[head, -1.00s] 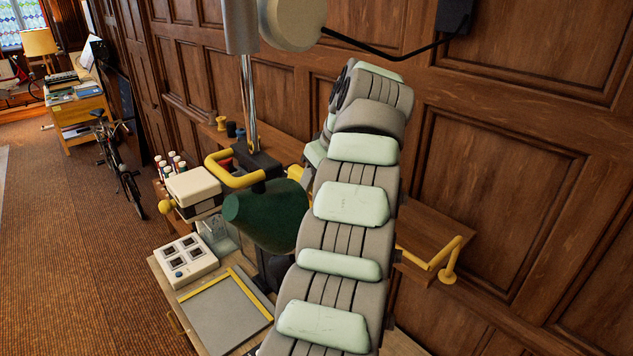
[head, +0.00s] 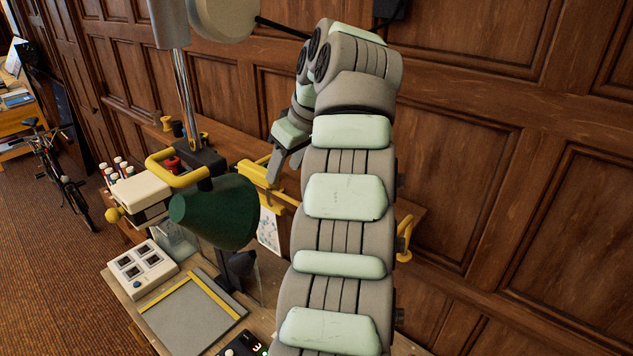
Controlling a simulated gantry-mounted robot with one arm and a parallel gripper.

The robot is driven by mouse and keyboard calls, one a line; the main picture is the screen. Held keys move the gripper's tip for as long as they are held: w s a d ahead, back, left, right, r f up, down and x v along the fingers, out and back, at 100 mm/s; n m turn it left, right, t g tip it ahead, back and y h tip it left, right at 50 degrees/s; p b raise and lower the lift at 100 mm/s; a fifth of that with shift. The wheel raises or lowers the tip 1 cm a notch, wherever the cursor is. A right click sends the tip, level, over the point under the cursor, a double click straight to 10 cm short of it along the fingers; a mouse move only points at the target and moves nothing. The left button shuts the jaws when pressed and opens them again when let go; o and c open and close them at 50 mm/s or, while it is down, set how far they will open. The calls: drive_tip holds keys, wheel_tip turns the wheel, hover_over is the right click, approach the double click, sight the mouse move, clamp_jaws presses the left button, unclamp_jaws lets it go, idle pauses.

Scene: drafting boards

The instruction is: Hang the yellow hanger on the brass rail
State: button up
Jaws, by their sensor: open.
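The yellow hanger (head: 254,173) is in the head view, left of my arm, with a patterned sheet (head: 268,230) below it. The brass rail (head: 404,242) shows its right end beside my arm. A thin yellow length left of the arm looks like more of the rail, meeting the hanger. My arm covers the rail's middle. My gripper (head: 283,168) points down, open, close to the hanger's right side. I cannot tell whether its fingers touch the hanger, or exactly how the hanger sits against the rail.
A green lamp shade (head: 214,212) and a yellow curved handle (head: 177,168) stand left of the hanger. A boxy cream device (head: 140,190), a control panel (head: 142,268) and a grey board (head: 192,312) are on the bench. Wood panelling stands behind.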

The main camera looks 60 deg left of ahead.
drive_tip(key=shift+w+d+p, duration=0.1)
drive_tip(key=shift+w+d, duration=0.3)
drive_tip(key=shift+d, duration=0.9)
drive_tip(key=shift+w+d+p, duration=0.1)
drive_tip(key=shift+w+d, duration=0.25)
drive_tip(key=shift+d, duration=0.95)
drive_tip(key=shift+w+d+p, duration=0.1)
drive_tip(key=shift+w+d, duration=0.3)
drive_tip(key=shift+d, duration=0.9)
